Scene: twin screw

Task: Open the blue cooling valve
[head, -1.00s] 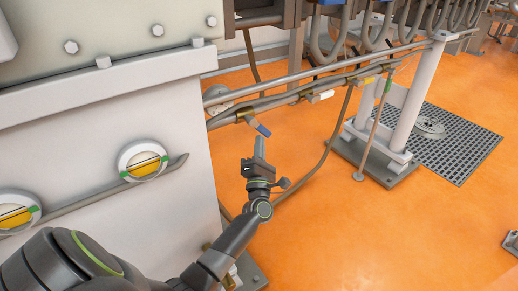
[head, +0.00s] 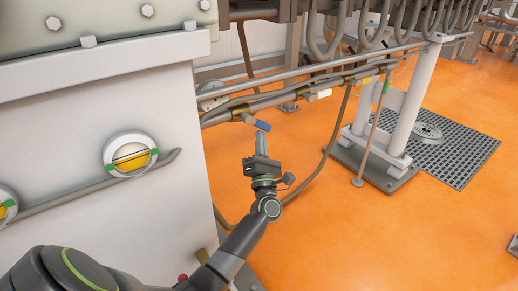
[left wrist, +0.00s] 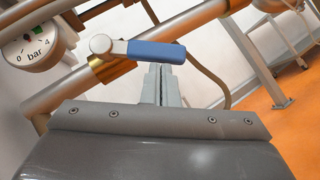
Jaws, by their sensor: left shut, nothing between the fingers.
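The blue cooling valve's lever has a blue sleeve (head: 262,126) and juts from a brass fitting on a pipe beside the pale cabinet. In the left wrist view the blue sleeve (left wrist: 157,52) runs rightward from a round pale pivot, roughly level and across the pipe. My left gripper (head: 261,137) is shut and empty, its fingertips close to the sleeve from the near side. In the left wrist view the shut fingers (left wrist: 160,72) end just below the sleeve; I cannot tell if they touch it. My right gripper is not in view.
A pressure gauge (left wrist: 29,48) is left of the lever. The pale cabinet (head: 95,115) stands at left, a grey post (head: 408,97) at right. Orange floor is open between.

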